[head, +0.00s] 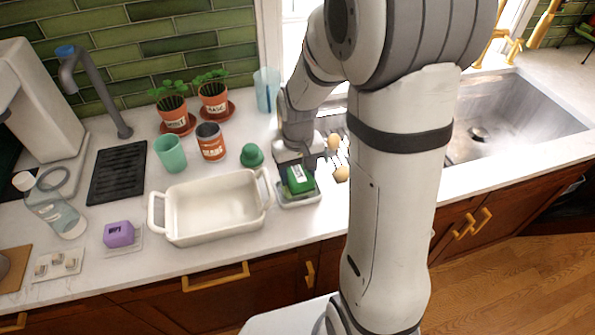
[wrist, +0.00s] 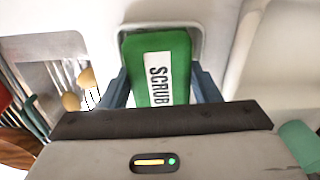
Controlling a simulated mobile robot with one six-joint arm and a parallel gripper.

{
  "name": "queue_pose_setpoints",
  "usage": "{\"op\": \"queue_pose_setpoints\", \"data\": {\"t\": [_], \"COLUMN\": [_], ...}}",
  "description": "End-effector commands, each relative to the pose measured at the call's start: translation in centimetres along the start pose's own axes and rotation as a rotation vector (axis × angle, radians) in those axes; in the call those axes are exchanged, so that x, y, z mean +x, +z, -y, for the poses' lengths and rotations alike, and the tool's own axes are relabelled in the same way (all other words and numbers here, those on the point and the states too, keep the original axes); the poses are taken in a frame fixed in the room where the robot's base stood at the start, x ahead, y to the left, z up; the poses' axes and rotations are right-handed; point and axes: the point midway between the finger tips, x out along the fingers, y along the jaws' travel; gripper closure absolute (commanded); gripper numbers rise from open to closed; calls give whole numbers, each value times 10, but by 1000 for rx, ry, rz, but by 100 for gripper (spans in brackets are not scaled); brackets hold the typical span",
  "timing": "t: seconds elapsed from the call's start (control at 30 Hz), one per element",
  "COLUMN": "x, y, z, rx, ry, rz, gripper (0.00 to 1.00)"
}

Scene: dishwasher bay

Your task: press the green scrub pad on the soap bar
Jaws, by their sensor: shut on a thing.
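The green scrub pad (head: 299,181) has a white label reading SCRUB in the wrist view (wrist: 165,55). My gripper (head: 293,170) is shut on it, with one finger on each side in the wrist view (wrist: 163,88). The pad is over a small pale dish (head: 300,202); I cannot tell whether it touches the dish. A purple block (head: 118,234), which looks like the soap bar, lies on a clear flat dish (head: 137,241) at the left front of the counter. Its label is too small to read surely. Nothing covers it.
A white baking dish (head: 213,237) with two handles stands between pad and purple block. Behind are a mint cup (head: 171,154), an orange can (head: 210,141) and a green domed thing (head: 252,155).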

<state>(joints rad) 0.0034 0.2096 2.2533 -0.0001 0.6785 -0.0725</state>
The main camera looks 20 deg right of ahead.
Motion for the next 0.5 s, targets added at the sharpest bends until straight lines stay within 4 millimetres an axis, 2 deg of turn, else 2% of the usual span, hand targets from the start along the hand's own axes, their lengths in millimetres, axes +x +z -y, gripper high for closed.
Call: {"op": "queue_pose_setpoints", "data": {"t": [0.5], "x": [7], "y": [0], "z": [0], "rx": [-1], "ry": [0], "rz": [0], "gripper": [62]}}
